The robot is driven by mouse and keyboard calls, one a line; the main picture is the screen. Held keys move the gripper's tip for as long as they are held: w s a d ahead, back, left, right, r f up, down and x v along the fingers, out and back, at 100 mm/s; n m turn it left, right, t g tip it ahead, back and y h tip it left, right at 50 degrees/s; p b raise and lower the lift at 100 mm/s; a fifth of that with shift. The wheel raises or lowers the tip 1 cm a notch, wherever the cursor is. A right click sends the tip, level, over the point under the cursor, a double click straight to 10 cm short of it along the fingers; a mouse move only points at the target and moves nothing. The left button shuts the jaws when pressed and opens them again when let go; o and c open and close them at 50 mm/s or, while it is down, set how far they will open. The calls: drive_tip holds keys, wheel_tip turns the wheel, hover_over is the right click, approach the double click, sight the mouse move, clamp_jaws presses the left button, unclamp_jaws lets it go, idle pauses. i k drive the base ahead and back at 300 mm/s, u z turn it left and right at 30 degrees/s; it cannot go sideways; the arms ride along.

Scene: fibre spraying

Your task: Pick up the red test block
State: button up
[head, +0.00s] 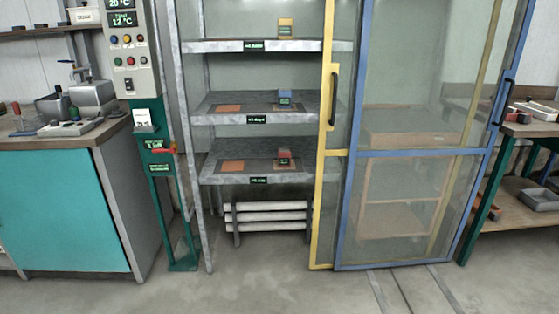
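The rack's front is open at this place, left of the yellow door frame (328,120). My gripper is not in view.
Orange squares (232,167) lie left on the lower shelves. A blue-framed glass door (350,153) covers the right. A green control post (158,200) stands left; floor in front is clear.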

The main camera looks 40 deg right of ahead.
sight(282, 153)
drive_tip(key=z, duration=0.1)
drive_tip(key=i, duration=0.95)
drive_tip(key=u, duration=0.05)
